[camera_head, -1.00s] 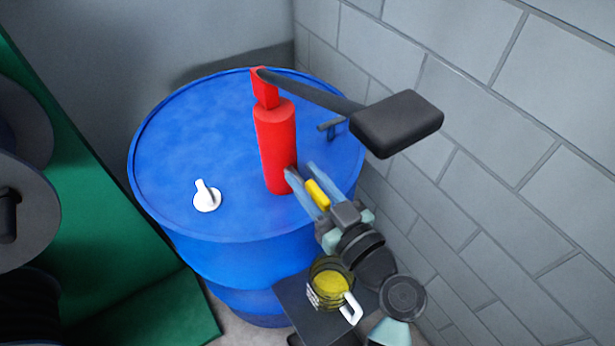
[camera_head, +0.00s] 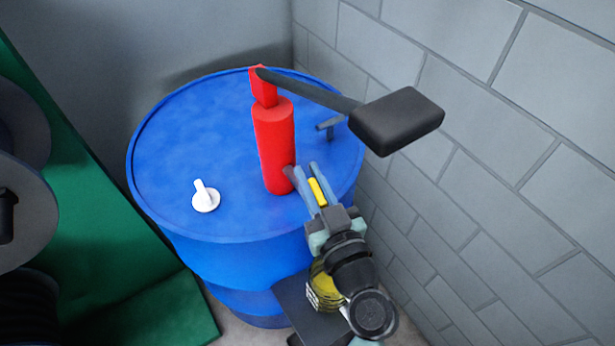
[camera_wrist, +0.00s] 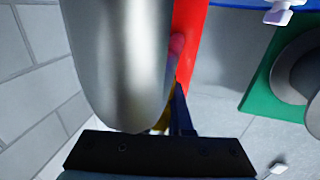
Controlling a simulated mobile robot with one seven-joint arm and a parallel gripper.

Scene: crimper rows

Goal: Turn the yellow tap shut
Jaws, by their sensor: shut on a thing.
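The yellow tap handle (camera_head: 317,190) is a small bar beside the red pump (camera_head: 275,150), at the front right of the blue drum (camera_head: 200,130). My gripper (camera_head: 306,170) is shut on the yellow tap handle, its two blue fingers lying along either side of it. In the wrist view a large silver cylinder (camera_wrist: 118,60) blocks most of the grip. Only a sliver of yellow tap (camera_wrist: 160,126) shows there, by a dark blue finger. The rest of the tap's body is hidden.
The pump's long lever with its black grip (camera_head: 398,122) reaches right above my gripper. A grey block wall (camera_head: 500,180) is close on the right. A jug with yellow contents (camera_head: 323,285) stands below my wrist, partly hidden. A white tap (camera_head: 206,198) sits on the drum's left.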

